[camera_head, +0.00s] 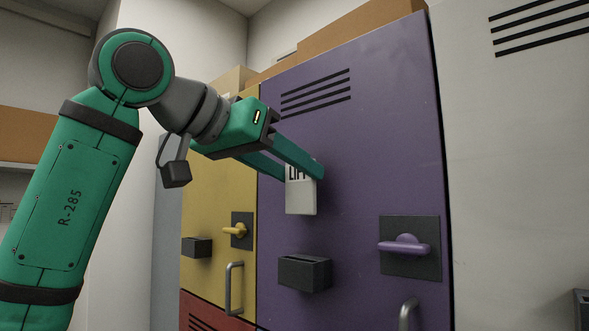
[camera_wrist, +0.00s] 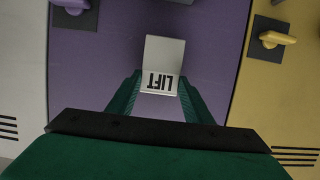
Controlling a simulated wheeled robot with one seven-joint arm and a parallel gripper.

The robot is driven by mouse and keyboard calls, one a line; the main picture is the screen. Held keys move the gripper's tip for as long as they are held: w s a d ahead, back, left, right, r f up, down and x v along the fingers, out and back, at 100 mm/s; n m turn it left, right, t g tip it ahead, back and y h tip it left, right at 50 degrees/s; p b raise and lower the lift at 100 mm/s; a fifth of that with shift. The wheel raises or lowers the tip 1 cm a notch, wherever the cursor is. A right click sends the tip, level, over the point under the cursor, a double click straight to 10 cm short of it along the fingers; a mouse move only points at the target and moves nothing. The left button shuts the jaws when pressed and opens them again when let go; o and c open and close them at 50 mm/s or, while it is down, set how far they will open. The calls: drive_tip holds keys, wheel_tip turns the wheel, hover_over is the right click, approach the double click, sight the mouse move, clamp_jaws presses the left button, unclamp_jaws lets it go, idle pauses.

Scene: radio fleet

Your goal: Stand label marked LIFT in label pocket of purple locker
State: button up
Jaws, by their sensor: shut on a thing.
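The white label marked LIFT (camera_head: 301,196) is held upright in front of the purple locker (camera_head: 360,130). My gripper (camera_head: 302,174) is shut on the label's upper part, one finger on each side. In the wrist view the label (camera_wrist: 163,58) shows its LIFT text upside down between the green fingers (camera_wrist: 160,90). The dark label pocket (camera_head: 304,273) sticks out from the purple door. It lies below the label, with a visible gap between them. The label's lower edge hangs free. Whether the label touches the door cannot be told.
A purple handle (camera_head: 405,245) on a dark plate is to the right of the pocket, with a grey bar handle (camera_head: 409,312) lower down. A yellow locker (camera_head: 215,200) at left has its own dark pocket (camera_head: 197,247) and yellow handle (camera_head: 235,230). Cardboard boxes (camera_head: 350,30) lie on top.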

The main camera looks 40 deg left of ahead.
sight(298, 208)
drive_tip(key=shift+s, duration=0.1)
drive_tip(key=shift+f, duration=0.55)
wheel_tip(298, 208, down, 2)
drive_tip(key=shift+f, duration=0.1)
drive_tip(key=shift+a+f, duration=0.1)
drive_tip(key=shift+f, duration=1.1)
drive_tip(key=shift+f, duration=2.55)
idle(0.6)
drive_tip(key=o, duration=1.1)
